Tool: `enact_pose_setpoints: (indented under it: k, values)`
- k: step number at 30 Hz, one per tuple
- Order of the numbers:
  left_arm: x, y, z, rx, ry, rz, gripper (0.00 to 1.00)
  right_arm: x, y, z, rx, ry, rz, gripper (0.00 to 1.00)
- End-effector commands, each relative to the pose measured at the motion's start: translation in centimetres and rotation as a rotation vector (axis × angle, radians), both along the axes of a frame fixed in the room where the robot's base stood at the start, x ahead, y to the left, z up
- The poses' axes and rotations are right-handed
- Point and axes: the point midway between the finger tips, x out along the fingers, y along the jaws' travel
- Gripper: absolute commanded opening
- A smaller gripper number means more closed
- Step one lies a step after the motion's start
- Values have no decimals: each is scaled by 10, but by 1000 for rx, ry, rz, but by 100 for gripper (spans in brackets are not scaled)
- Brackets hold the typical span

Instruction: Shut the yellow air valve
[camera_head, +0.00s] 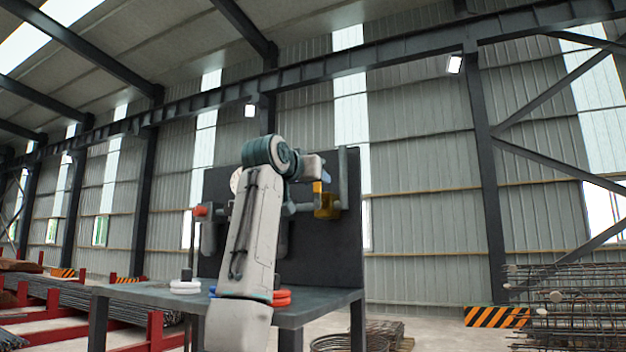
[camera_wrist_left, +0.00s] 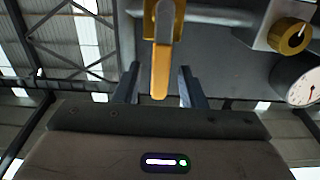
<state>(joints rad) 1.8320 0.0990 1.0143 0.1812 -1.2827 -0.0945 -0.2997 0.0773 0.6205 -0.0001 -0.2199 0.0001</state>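The yellow air valve (camera_head: 327,207) is on a grey pipe in front of a dark upright panel (camera_head: 345,245). In the left wrist view its yellow lever (camera_wrist_left: 161,68) points down the picture, between the two dark fingers of my left gripper (camera_wrist_left: 159,84). The fingers are apart, with a visible gap on each side of the lever. In the head view my left arm reaches up to the valve, and its gripper is too small and partly hidden to read there. My right gripper is in neither view.
A pressure gauge (camera_wrist_left: 299,80) and a round yellow knob (camera_wrist_left: 291,37) sit right of the lever. A red-ended fitting (camera_head: 200,210) is left of my arm. The bench (camera_head: 335,301) below holds white (camera_head: 185,287) and red (camera_head: 282,298) rings. Rebar cages stand right.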

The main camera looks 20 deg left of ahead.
Motion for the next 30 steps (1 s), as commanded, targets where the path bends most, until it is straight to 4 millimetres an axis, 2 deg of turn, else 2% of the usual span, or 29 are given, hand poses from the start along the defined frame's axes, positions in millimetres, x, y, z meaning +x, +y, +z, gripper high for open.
enact_pose_setpoints:
  k: [11,14,24,30]
  values:
    - [-6,0,-2,-1,-1,0,38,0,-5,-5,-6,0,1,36]
    - [-19,1,-4,-1,-2,0,38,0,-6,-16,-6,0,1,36]
    - [-85,6,-5,0,-3,0,38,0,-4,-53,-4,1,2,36]
    - [-105,8,-2,-1,-1,0,38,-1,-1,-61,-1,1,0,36]
